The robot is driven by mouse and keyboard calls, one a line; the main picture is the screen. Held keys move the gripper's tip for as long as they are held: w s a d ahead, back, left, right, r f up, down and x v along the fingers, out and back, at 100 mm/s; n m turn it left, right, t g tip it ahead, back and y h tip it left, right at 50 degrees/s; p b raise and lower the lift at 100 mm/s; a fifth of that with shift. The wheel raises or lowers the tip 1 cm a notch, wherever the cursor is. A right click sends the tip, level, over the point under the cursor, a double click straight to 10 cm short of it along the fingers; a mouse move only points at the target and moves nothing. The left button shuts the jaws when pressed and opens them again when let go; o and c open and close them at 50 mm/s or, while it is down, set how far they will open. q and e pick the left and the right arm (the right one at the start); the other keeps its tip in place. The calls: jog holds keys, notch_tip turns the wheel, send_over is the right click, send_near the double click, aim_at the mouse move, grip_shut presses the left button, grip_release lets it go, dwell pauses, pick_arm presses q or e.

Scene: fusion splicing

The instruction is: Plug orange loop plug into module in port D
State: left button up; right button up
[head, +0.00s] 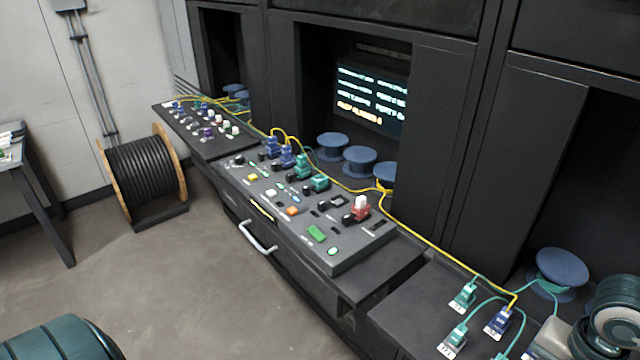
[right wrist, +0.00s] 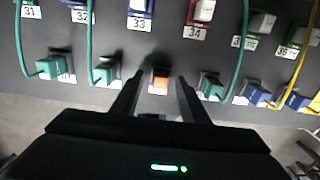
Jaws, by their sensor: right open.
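In the right wrist view, the orange plug (right wrist: 160,78) sits on a dark panel below the label 33, with a pale part beneath it. My right gripper (right wrist: 157,84) is open, its two dark fingers on either side of the orange plug. I cannot tell whether they touch it. In the head view, the console (head: 345,258) carries a row of blue, teal and red modules; its port letters are too small to read, so I cannot tell which is port D. My left gripper is not in view.
Numbered teal plugs (right wrist: 50,68) and blue plugs (right wrist: 257,95) with cables flank the orange one. A red module (right wrist: 202,12) sits above right. In the head view, a yellow cable (head: 440,248) runs along the console's back, beside blue spools (head: 360,160). A cable drum (head: 145,175) stands left.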

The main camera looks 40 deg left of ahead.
jog(key=shift+b, duration=0.35)
jog(key=shift+f, duration=0.1)
dwell(0.4)
jog(key=shift+d, duration=0.1)
jog(key=shift+f, duration=0.1)
